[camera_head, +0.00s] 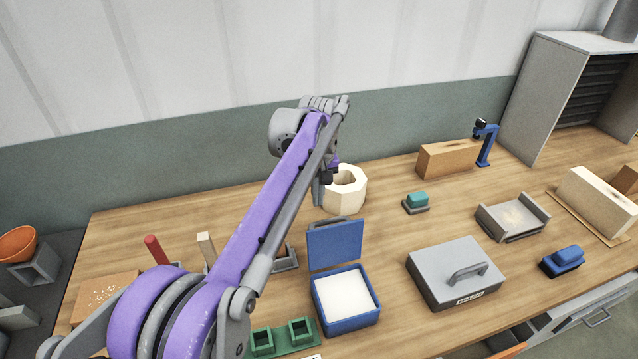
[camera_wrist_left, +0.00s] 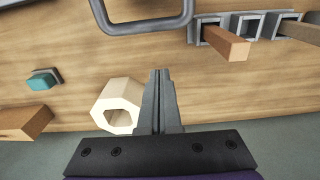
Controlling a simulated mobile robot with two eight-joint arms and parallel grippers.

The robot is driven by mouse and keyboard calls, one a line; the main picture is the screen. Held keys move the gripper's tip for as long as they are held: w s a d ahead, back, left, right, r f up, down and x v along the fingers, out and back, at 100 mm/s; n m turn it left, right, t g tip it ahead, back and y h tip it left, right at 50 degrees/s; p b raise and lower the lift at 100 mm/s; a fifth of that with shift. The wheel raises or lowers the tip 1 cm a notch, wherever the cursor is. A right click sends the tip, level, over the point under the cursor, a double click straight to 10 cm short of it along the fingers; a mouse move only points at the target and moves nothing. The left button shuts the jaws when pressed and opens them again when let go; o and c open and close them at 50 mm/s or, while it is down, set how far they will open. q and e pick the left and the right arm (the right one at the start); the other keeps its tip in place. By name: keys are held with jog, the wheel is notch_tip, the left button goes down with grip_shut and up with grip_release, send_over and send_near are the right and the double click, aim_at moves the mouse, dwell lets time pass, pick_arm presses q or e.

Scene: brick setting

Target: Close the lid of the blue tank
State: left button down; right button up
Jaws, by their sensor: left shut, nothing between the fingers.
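The blue tank (camera_head: 345,318) is an open box with white contents, standing at the front middle of the table in the head view. Its blue lid (camera_head: 335,245) stands up at the tank's back edge, open. A grey loop (camera_wrist_left: 145,27) at the top of the left wrist view looks like the handle on the lid. My left gripper (camera_wrist_left: 160,72) is shut and empty, its tips pointing toward that loop and apart from it in the picture. In the head view the gripper is partly hidden by my purple arm, behind the lid. My right gripper is not in view.
A cream hollow block (camera_head: 346,192) stands behind the lid; it also shows left of my fingers in the wrist view (camera_wrist_left: 118,105). A grey case (camera_head: 455,272) is right of the tank. Green holders (camera_head: 283,340) are at its left. A teal-topped block (camera_head: 416,201) sits farther back.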

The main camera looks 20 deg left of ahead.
aim_at(332, 237)
pick_arm(q)
jog(key=shift+s+d+f, duration=0.3)
jog(key=shift+s+d, duration=0.25)
jog(key=shift+s, duration=0.2)
jog(key=shift+s+d+f, duration=0.25)
jog(key=shift+s+d, duration=0.25)
jog(key=shift+s, duration=0.25)
jog(key=shift+s+d+r+t+y, duration=0.2)
jog(key=shift+s+r+t+y, duration=0.1)
jog(key=shift+s, duration=0.1)
